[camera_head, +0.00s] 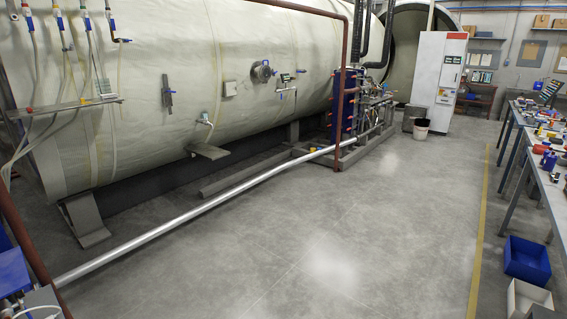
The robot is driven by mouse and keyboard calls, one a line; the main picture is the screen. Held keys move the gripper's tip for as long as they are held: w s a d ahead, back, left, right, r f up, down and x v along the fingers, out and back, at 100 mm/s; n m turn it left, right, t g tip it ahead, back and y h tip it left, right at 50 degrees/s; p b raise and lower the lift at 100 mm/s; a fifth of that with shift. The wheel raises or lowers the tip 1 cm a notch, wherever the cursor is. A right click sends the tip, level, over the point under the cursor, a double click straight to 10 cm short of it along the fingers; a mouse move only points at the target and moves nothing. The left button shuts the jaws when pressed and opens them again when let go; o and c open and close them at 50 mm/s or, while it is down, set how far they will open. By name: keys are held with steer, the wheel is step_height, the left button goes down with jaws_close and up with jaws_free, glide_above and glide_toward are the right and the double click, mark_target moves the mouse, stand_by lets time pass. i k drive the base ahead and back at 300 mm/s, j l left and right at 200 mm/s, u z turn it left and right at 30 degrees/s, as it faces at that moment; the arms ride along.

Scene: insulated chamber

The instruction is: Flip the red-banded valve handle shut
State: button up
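I cannot make out a red-banded valve handle for sure in the head view. Several small valves with blue handles (87,24) sit in a row at the upper left of the large pale insulated chamber (215,60), with thin hoses hanging below them. A small blue-handled valve (286,90) sits on the chamber's side right of a round port (263,72). A blue panel unit (345,106) with several red fittings stands at the chamber's right part. My gripper is not in view.
A silver pipe (190,219) runs low along the chamber's front. A dark red upright pipe (342,80) stands by the blue unit. A cluttered workbench (541,185) and a blue bin (526,259) are at the right. The grey floor (330,235) between is clear.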

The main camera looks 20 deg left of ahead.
mark_target(30, 22)
steer(key=i+j+u, duration=0.25)
steer(key=i+u, duration=0.15)
steer(key=i, duration=0.25)
steer(key=i+u, duration=0.4)
steer(key=i, duration=0.3)
steer(key=i+l+u, duration=0.15)
steer(key=i+u, duration=0.25)
steer(key=i, duration=0.25)
steer(key=i+j+u, duration=0.1)
steer(key=i+u, duration=0.3)
steer(key=i+l+u, duration=0.1)
steer(key=i+u, duration=0.25)
steer(key=i, duration=0.15)
steer(key=i+l+u, duration=0.2)
steer(key=i+u, duration=0.2)
steer(key=i, duration=0.1)
